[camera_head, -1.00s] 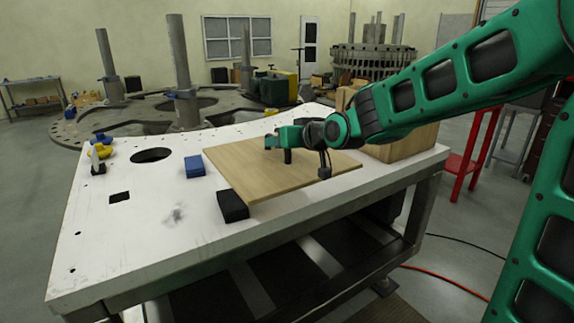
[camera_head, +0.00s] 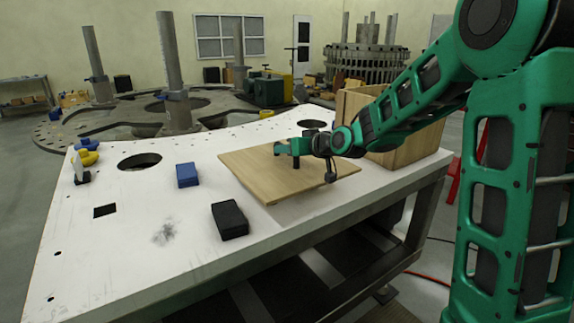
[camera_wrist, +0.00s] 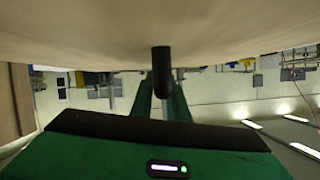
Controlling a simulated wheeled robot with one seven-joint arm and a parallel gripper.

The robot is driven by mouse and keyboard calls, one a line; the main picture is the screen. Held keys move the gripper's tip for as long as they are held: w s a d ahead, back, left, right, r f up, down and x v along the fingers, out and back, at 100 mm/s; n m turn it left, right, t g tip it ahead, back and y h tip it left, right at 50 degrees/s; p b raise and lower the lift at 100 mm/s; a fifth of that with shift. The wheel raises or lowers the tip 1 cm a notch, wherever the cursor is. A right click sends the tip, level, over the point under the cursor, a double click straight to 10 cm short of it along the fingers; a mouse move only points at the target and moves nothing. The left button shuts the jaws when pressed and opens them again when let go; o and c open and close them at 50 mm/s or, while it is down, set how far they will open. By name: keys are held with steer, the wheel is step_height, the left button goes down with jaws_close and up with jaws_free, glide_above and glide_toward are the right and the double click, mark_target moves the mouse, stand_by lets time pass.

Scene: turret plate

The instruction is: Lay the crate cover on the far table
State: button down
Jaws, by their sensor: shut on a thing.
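The crate cover (camera_head: 265,178) is a flat light-wood panel. My gripper (camera_head: 287,153) is shut on its dark handle, which shows as a dark post in the wrist view (camera_wrist: 162,72). The cover is over the middle of a white-topped table (camera_head: 130,240), with a soft shadow along its front edge; it looks slightly above the top, but the gap is hard to judge. In the wrist view the cover's pale surface (camera_wrist: 220,25) fills the upper part. The wooden crate (camera_head: 405,145) stands at the table's right, partly behind my arm.
A black block (camera_head: 230,220) lies in front and left of the cover, and a blue block (camera_head: 187,175) to its left. Yellow and blue items (camera_head: 87,152) sit at the left edge. The table has round and square holes. The front left of the top is mostly clear.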

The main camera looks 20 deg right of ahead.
mark_target(289, 161)
steer(key=shift+w+d+f, duration=0.75)
steer(key=shift+w+d, duration=0.05)
steer(key=shift+w, duration=0.15)
steer(key=shift+f, duration=1.9)
steer(key=shift+f, duration=0.1)
steer(key=c, duration=1.7)
jaws_free()
steer(key=shift+f, duration=0.15)
